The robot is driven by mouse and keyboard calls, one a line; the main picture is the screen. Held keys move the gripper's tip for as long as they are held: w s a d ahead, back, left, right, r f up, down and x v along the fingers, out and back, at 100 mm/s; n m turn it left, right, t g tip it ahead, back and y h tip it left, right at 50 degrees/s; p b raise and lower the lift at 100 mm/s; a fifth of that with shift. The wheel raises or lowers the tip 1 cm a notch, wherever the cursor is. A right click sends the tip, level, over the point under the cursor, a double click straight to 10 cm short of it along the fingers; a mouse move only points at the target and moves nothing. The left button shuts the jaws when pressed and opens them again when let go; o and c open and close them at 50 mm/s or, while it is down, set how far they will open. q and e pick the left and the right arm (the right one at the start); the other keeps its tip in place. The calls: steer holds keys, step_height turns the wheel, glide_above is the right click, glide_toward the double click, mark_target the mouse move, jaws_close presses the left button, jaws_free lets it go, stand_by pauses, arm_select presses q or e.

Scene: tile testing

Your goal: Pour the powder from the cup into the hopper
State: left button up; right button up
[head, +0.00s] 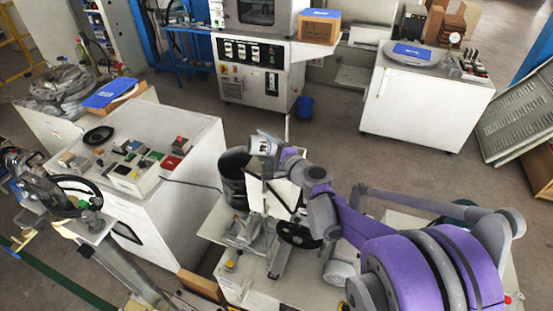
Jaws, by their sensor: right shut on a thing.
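My right arm comes in from the lower right in purple and grey. My right gripper (267,146) is at the middle of the head view, shut on a small pale cup-like thing (260,149), held above the machine. Fingers and cup overlap, so the cup's tilt and any powder are hard to make out. Just below stand a black rounded vessel (233,180) and a white angular chute-like part (284,193) on the machine; I cannot tell for sure which is the hopper. The inside of both is not clearly seen. My left gripper is not in view.
A white control console (180,175) with buttons stands left of the machine. A black handwheel (299,235) is on the machine's front. A white cabinet (425,110) stands at the back right, and a blue bin (305,107) is on the open floor behind.

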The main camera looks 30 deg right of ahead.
steer(key=shift+d+f, duration=0.1)
steer(key=shift+f, duration=0.05)
steer(key=shift+f, duration=0.1)
steer(key=shift+f, duration=0.15)
stand_by(0.4)
steer(key=shift+m, duration=0.3)
stand_by(0.3)
